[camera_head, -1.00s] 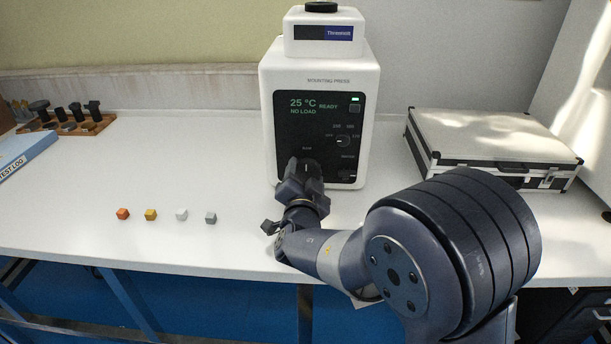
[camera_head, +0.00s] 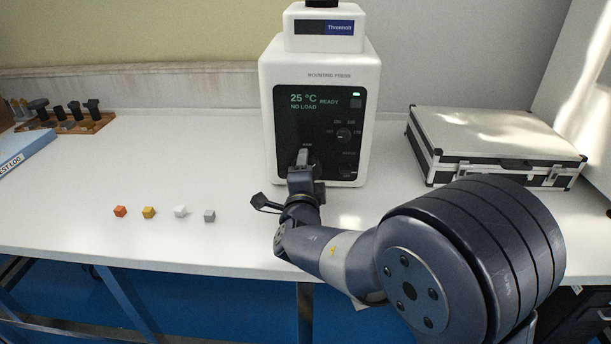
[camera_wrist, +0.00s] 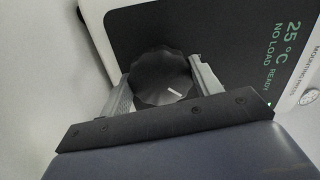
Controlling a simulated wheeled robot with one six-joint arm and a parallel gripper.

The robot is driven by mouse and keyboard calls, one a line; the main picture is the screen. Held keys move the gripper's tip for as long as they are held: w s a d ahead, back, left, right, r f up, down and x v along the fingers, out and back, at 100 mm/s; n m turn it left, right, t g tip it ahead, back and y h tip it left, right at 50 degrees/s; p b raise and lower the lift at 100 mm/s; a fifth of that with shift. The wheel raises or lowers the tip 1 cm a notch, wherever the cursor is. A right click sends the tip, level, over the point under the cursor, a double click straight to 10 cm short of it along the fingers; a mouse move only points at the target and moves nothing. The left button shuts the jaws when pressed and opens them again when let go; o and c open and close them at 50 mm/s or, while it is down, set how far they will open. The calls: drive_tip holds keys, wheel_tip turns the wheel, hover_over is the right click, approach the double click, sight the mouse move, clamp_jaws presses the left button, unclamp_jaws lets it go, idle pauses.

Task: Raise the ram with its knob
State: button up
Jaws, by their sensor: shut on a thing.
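The white mounting press (camera_head: 368,110) stands upright on the bench, its black front panel (camera_head: 290,125) reading 25 °C, READY and NO LOAD. My gripper (camera_head: 303,158) is at the lower left of that panel. In the wrist view my gripper (camera_wrist: 162,88) has one finger on each side of a black scalloped knob (camera_wrist: 158,70) with a white pointer line, and is shut on it. In the head view my gripper hides this knob. On top of the press a black part (camera_head: 321,3) is cut off by the picture's upper edge. The ram itself is not visible.
Other panel knobs (camera_head: 344,134) sit to the right of my gripper. A silver case (camera_head: 490,140) lies to the right of the press. Several small cubes (camera_head: 120,211) stand on the left bench, with a wooden rack (camera_head: 95,123) behind. The bench between is clear.

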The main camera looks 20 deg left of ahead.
drive_tip(key=m+b, duration=0.3)
drive_tip(key=m, duration=0.2)
drive_tip(key=shift+f+m, duration=0.15)
drive_tip(key=shift+m, duration=0.15)
drive_tip(key=m+b, duration=0.4)
drive_tip(key=m, duration=0.1)
drive_tip(key=m+b, duration=0.5)
drive_tip(key=m, duration=0.1)
drive_tip(key=shift+d+f+m+b, duration=0.1)
drive_tip(key=shift+m+b, duration=0.2)
drive_tip(key=shift+m, duration=0.1)
drive_tip(key=m+b, duration=0.4)
drive_tip(key=m, duration=0.1)
drive_tip(key=shift+b, duration=0.4)
drive_tip(key=m+b, duration=0.3)
drive_tip(key=m, duration=0.7)
drive_tip(key=shift+r, duration=0.2)
drive_tip(key=m, duration=0.5)
drive_tip(key=shift+m, duration=0.4)
drive_tip(key=shift+f+m, duration=0.1)
drive_tip(key=shift+m, duration=2.2)
